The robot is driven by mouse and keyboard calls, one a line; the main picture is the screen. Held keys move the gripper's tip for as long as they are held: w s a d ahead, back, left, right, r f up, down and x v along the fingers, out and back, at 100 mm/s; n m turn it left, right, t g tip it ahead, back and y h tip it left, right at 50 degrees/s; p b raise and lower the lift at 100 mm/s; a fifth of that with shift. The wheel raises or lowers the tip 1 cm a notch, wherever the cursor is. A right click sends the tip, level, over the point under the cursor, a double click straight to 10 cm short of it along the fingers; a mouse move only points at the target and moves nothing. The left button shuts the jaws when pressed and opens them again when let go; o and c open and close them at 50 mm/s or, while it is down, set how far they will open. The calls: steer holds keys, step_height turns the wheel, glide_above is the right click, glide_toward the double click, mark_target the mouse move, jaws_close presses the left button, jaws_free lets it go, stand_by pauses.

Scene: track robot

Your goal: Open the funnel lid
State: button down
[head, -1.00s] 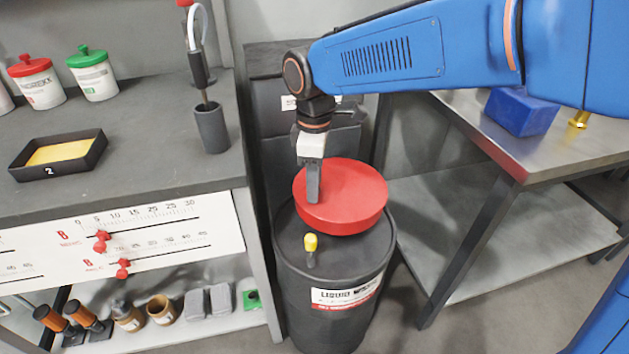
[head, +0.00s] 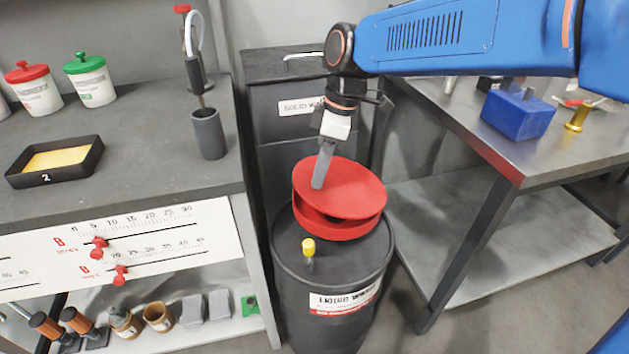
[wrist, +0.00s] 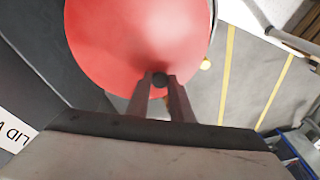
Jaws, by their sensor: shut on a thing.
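The red funnel lid (head: 345,185) is tilted up from the red funnel body (head: 335,226) on top of the black drum (head: 325,280) in the head view. A dark gap shows between lid and funnel at the right front. My gripper (head: 319,184) reaches down onto the lid's left part. In the wrist view the red lid (wrist: 135,45) fills the upper left, and my gripper (wrist: 160,84) is shut on a small dark round knob (wrist: 160,80) at the lid's edge. The inside of the funnel is mostly hidden.
A yellow-capped stub (head: 308,247) stands on the drum top in front of the funnel. A grey bench (head: 120,170) is at left and a metal table (head: 480,120) with a blue block (head: 517,113) at right. A dark bin (head: 290,90) stands behind.

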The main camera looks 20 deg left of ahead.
steer(key=w+d+r+g+y, duration=0.2)
steer(key=w+d+r+y, duration=0.2)
steer(key=d, duration=0.2)
steer(key=w+d+r+g+y, duration=0.3)
steer(key=d+r+y, duration=0.2)
steer(key=d, duration=0.1)
steer(key=shift+w+d+r+g, duration=0.25)
steer(key=shift+w+d+g, duration=0.05)
steer(key=shift+w, duration=0.05)
stand_by(0.4)
steer(key=c, duration=1.6)
jaws_free()
step_height(320, 180, up, 10)
